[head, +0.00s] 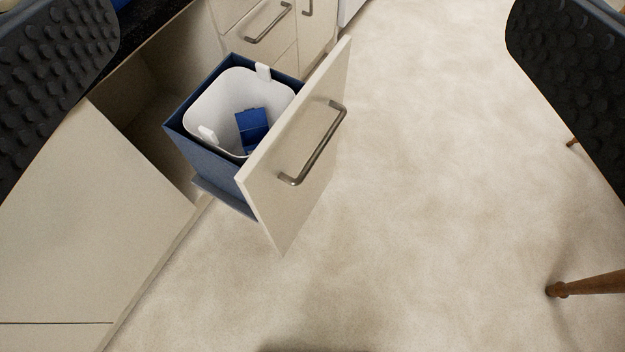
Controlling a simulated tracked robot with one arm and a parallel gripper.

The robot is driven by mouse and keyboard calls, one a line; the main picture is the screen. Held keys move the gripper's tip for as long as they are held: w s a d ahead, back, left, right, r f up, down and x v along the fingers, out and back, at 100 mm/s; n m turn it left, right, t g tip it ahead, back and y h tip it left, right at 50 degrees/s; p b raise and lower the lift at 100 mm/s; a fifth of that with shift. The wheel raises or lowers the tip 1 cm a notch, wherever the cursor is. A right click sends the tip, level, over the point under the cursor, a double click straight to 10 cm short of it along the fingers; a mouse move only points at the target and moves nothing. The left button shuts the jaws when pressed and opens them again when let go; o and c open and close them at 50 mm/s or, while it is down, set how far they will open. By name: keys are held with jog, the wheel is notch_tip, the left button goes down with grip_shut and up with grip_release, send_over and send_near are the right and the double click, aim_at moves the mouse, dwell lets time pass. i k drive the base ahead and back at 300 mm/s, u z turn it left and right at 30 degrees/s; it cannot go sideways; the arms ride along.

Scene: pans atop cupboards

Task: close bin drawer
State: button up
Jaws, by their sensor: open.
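The bin drawer (298,160) stands pulled out of the cupboard row, with a cream front panel and a grey bar handle (316,146). Its blue frame (212,168) holds a white bin (208,104) with a blue object (253,128) inside. My gripper (312,50) is open, its black studded fingers wide apart at the left and right edges of the view. Nothing is between the fingertips that I can see them touch. The drawer shows beyond them, and the gripper appears apart from it.
A cream cupboard front (80,220) is at the left, and other drawers with handles (268,24) are behind the bin drawer. A wooden leg (590,284) stands at the right. The pale floor (420,180) in front of the drawer is clear.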

aim_at(279, 186)
jog(key=z, duration=1.1)
jog(key=k, duration=1.05)
jog(key=u, duration=0.7)
jog(key=i, duration=1)
